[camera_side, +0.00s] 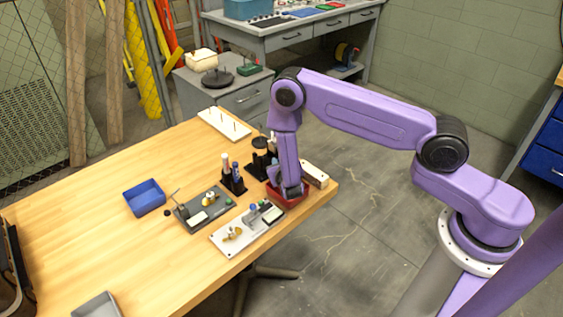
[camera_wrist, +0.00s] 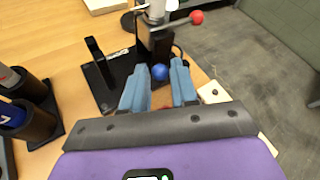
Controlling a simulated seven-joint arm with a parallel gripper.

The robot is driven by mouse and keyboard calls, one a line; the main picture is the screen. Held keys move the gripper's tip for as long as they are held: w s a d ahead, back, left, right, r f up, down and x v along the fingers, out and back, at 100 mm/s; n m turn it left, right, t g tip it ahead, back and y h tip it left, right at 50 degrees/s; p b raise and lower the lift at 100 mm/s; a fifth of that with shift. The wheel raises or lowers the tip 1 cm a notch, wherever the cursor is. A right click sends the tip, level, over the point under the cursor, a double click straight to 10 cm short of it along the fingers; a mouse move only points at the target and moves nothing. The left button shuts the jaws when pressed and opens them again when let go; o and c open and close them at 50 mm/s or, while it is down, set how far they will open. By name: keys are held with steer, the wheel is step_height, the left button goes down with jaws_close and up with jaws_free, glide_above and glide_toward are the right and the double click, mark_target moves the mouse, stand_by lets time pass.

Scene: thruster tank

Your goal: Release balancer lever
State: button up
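The balancer appears to be the black device in the wrist view, with a base plate (camera_wrist: 118,88), a dark upright column (camera_wrist: 154,44) and a silver top. A thin rod runs right from the top to a red ball (camera_wrist: 197,17). A blue ball (camera_wrist: 160,72) sits lower, in line with the gap between my fingertips. My gripper (camera_wrist: 160,82) is open, with one blue-grey finger each side of that gap; contact with the ball cannot be told. In the side view my gripper (camera_side: 291,190) points down near the table's right corner, partly hiding the black device (camera_side: 261,160).
A black upright fork (camera_wrist: 99,62) stands left of the column. A bottle holder (camera_side: 233,183), red tray (camera_side: 285,201), white box (camera_side: 315,174), white plate (camera_side: 232,246) and dark plate (camera_side: 190,224) are close by. A blue tray (camera_side: 144,197) lies farther left. The table's front left is mostly clear.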

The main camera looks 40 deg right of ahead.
jaws_close()
steer(key=shift+d+r+m+g+y, duration=0.3)
steer(key=shift+d+r+m+y, duration=0.35)
steer(key=shift+m+y, duration=0.2)
steer(key=shift+a, duration=0.1)
steer(key=shift+o, duration=2.4)
jaws_free()
steer(key=shift+s+r, duration=0.1)
steer(key=v, duration=1.7)
steer(key=shift+s+r, duration=0.1)
steer(key=shift+r, duration=0.05)
